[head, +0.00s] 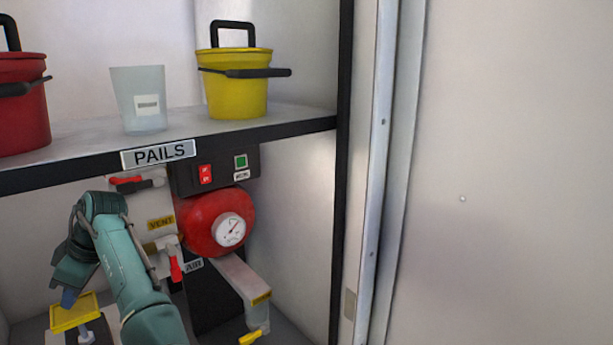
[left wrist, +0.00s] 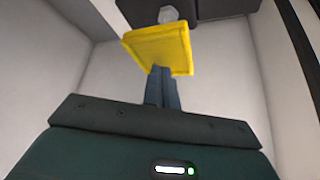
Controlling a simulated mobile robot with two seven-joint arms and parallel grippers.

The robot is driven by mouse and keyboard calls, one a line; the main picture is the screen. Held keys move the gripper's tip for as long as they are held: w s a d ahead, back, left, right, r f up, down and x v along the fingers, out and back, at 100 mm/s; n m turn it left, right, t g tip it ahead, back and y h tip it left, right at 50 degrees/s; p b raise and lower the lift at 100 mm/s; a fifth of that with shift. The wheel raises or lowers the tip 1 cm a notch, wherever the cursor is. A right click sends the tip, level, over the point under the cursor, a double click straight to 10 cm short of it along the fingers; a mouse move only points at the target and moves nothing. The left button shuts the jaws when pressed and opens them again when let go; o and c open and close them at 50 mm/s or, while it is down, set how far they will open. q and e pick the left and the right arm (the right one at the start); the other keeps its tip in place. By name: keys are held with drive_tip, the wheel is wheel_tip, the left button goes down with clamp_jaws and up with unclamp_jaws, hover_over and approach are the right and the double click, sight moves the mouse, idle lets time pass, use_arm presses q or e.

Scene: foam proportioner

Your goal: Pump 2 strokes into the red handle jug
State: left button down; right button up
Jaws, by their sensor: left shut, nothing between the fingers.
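A square yellow pad (head: 74,312) sits on a pale rod at the lower left of the head view. It also shows large in the left wrist view (left wrist: 158,48). My left gripper (head: 68,297) points down at this pad, its shut fingers (left wrist: 162,88) empty. The fingertips are at or very near the pad; I cannot tell whether they touch it. No jug with a red handle can be made out. My right gripper is not in view.
A shelf (head: 290,122) marked PAILS crosses above my left arm, holding a red pail (head: 22,110), a clear beaker (head: 140,100) and a yellow pail (head: 236,90). A red round unit with gauge (head: 230,229) and a red-handled valve (head: 175,268) stand right of the arm.

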sight(82, 309)
use_arm(q)
drive_tip(key=shift+f+b, duration=0.75)
drive_tip(key=shift+f, duration=1.95)
drive_tip(key=shift+r, duration=0.1)
drive_tip(key=shift+r+p, duration=2.9)
wheel_tip(82, 309, up, 2)
drive_tip(key=shift+r+p, duration=0.1)
drive_tip(key=shift+p, duration=1)
drive_tip(key=shift+r, duration=0.9)
